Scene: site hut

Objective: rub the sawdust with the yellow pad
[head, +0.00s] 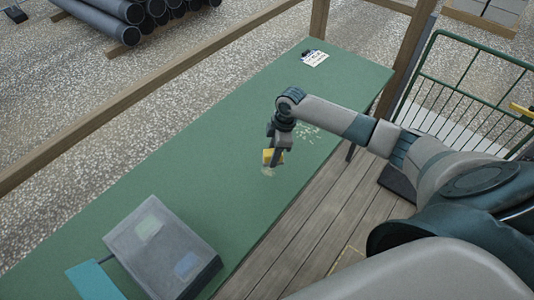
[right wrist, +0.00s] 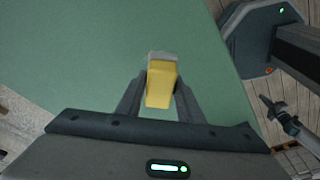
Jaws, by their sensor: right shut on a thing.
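The yellow pad (head: 272,156) is between the fingers of my right gripper (head: 276,158), low over the green table. In the right wrist view the pad (right wrist: 161,84) sits between both fingers (right wrist: 160,100), with a greyish strip at its far end. Pale sawdust specks (head: 309,129) lie on the table beside my right wrist, partly hidden by the arm. A fainter pale patch (head: 267,171) lies just below the pad. I cannot tell whether the pad touches the table. A dark jaw-like end (right wrist: 270,106), probably my left gripper, is small at the right of the wrist view.
The long green table (head: 170,170) has clear room between the pad and a grey box (head: 163,248) at the near end. A teal flat thing (head: 92,281) lies beside the box. A green wire cage (head: 470,85) stands right.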

